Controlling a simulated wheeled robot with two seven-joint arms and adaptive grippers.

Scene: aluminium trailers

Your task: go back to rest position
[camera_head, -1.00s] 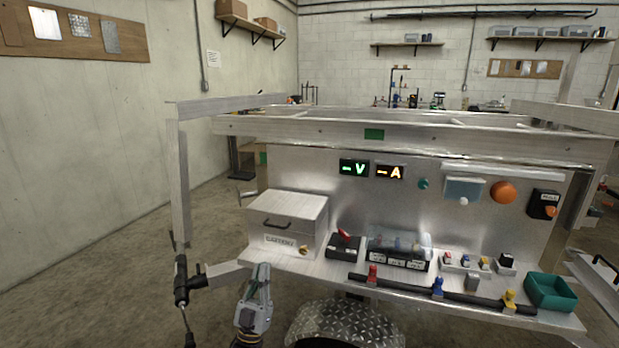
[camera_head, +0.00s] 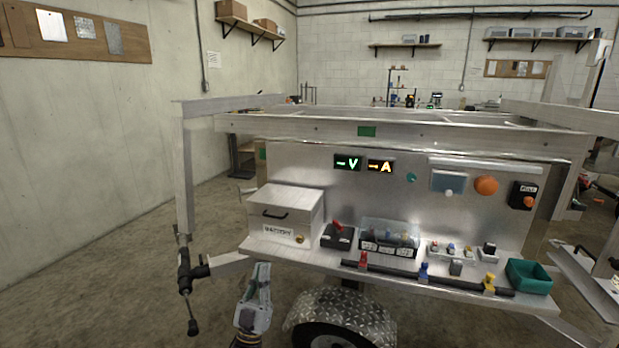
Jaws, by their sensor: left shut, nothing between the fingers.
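My left gripper (camera_head: 259,281) comes up from the bottom edge in the head view. Its fingers are shut with nothing between them. It is in front of the trailer shelf's left front corner, below the grey battery box (camera_head: 284,213), and I see no contact with it.
The shelf carries a red-switch box (camera_head: 338,236), a clear-covered fuse block (camera_head: 389,237), a black bar (camera_head: 428,279) with coloured clamps and a green bin (camera_head: 528,276). A jack (camera_head: 185,272) stands at left. A wheel fender (camera_head: 339,314) is below. Floor at left is clear.

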